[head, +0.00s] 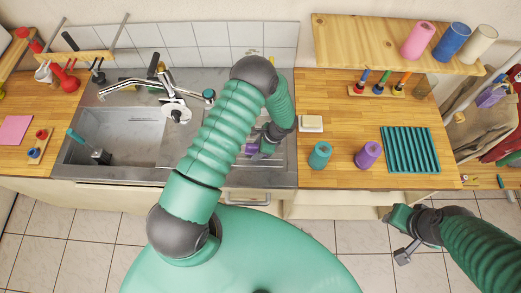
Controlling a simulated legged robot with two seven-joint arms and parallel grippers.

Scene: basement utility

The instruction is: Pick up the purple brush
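A small purple piece (252,149), likely the purple brush, shows on the steel drainboard right of the sink basin. It is mostly hidden by my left arm and hand. My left gripper (262,147) is low over the drainboard, right beside this piece. Its fingers are too small and covered to show whether they touch or hold it. My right gripper (400,238) hangs in front of the counter at the lower right, over the floor, away from the brush. Its finger opening is not clear.
The sink basin (120,137) and faucet (165,90) are left of my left arm. A white soap block (311,124), teal roll (320,155), purple roll (368,155) and ridged teal mat (410,150) sit on the right counter. A wooden shelf (375,40) overhangs its back.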

